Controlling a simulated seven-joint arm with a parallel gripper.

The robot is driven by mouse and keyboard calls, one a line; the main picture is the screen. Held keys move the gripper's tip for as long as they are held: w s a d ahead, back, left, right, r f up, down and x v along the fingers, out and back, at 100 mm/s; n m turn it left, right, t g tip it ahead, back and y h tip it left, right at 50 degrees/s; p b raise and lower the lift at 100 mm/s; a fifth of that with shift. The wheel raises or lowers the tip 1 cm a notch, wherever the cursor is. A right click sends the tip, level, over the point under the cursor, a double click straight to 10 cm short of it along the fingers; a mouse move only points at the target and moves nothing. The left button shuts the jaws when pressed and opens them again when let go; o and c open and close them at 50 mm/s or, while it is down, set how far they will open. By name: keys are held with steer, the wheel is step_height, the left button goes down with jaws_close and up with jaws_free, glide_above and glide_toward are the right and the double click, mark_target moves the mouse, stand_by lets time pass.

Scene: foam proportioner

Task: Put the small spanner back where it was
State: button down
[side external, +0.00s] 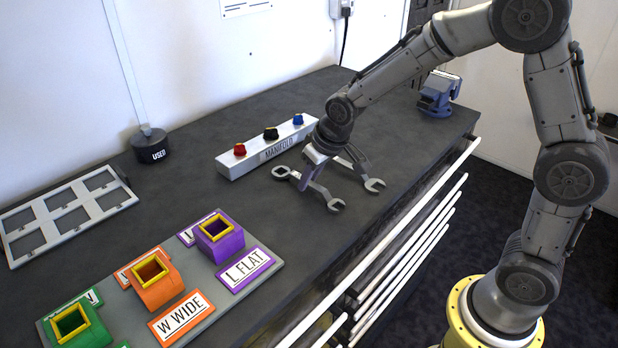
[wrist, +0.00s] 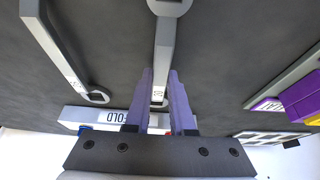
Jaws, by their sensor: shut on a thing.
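Two grey spanners are at the middle of the dark bench. My gripper (side external: 306,182) is low over the bench, its purple fingers shut on the left spanner, which I take as the small one (side external: 323,193). In the wrist view its shank (wrist: 164,48) runs between my fingertips (wrist: 159,82). I cannot tell whether it touches the bench. The other spanner (side external: 372,183) lies to its right, with its far part hidden behind my gripper. In the wrist view this other spanner (wrist: 58,48) is at the left, apart from my fingers.
The white manifold block (side external: 262,150) with red, black and blue knobs stands just behind the spanners. Purple (side external: 219,238), orange (side external: 157,283) and green (side external: 78,328) holders stand at front left. A white frame (side external: 66,213) lies far left; a blue vise-like thing (side external: 438,92) stands at back right.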

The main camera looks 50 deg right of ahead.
steer(key=shift+f, duration=0.15)
steer(key=c, duration=0.8)
jaws_free()
steer(key=shift+o, duration=0.2)
steer(key=shift+r, duration=0.3)
steer(key=v, duration=1.2)
steer(key=s+d+t, duration=0.1)
steer(key=s+d, duration=0.1)
steer(key=s, duration=2)
steer(key=shift+s+d+r, duration=0.35)
steer(key=shift+r, duration=0.05)
